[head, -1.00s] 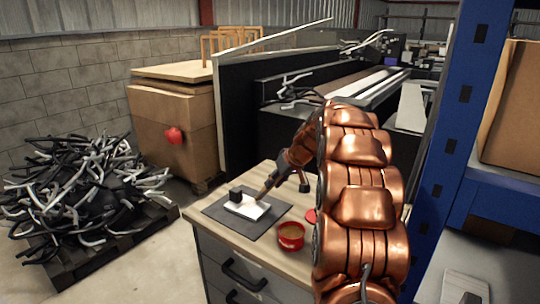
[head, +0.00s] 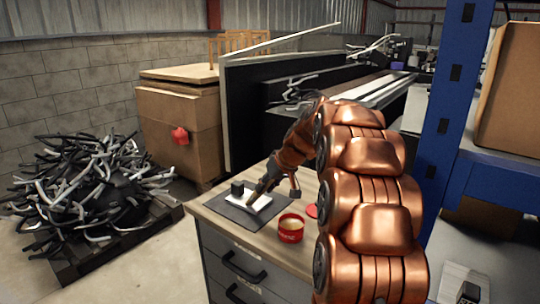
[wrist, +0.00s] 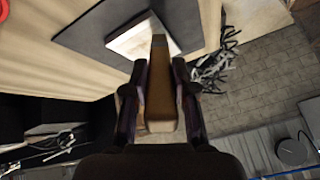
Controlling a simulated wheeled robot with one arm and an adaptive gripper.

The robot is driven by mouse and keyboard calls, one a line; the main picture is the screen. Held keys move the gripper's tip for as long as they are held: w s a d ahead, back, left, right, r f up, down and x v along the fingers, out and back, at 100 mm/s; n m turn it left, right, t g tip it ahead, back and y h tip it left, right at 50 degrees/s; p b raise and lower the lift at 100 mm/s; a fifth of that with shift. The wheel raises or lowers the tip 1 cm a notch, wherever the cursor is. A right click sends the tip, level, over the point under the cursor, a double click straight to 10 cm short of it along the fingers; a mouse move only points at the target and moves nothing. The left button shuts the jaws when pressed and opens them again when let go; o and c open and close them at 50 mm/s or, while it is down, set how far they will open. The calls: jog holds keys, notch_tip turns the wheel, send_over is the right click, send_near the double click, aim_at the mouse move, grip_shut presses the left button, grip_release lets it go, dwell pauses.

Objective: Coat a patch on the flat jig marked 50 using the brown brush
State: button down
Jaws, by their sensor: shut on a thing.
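My gripper (head: 272,179) is shut on the brown brush (wrist: 161,90), which points down and away between the two fingers in the wrist view. A flat white jig (head: 262,201) lies on a dark grey mat (head: 228,211) on the cabinet top. The brush tip is at the front part of the jig in the head view; I cannot tell whether it touches. The jig also shows behind the brush tip in the wrist view (wrist: 127,42). No number or coated patch is readable on it. A black block (head: 237,187) stands at the jig's back left.
A red open can (head: 291,229) stands right of the mat, with a red lid-like disc (head: 312,211) beside it. The wooden cabinet top (head: 275,259) is clear at the front. A blue rack post (head: 446,110) rises to the right of my arm.

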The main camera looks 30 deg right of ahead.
notch_tip(320, 180, up, 3)
jog(key=shift+r+p, duration=0.1)
jog(key=shift+p, duration=0.4)
notch_tip(320, 180, up, 2)
jog(key=shift+a+r+p, duration=0.1)
jog(key=shift+a+p, duration=0.05)
jog(key=shift+p, duration=0.15)
jog(key=shift+r+p, duration=0.4)
jog(key=shift+r, duration=0.95)
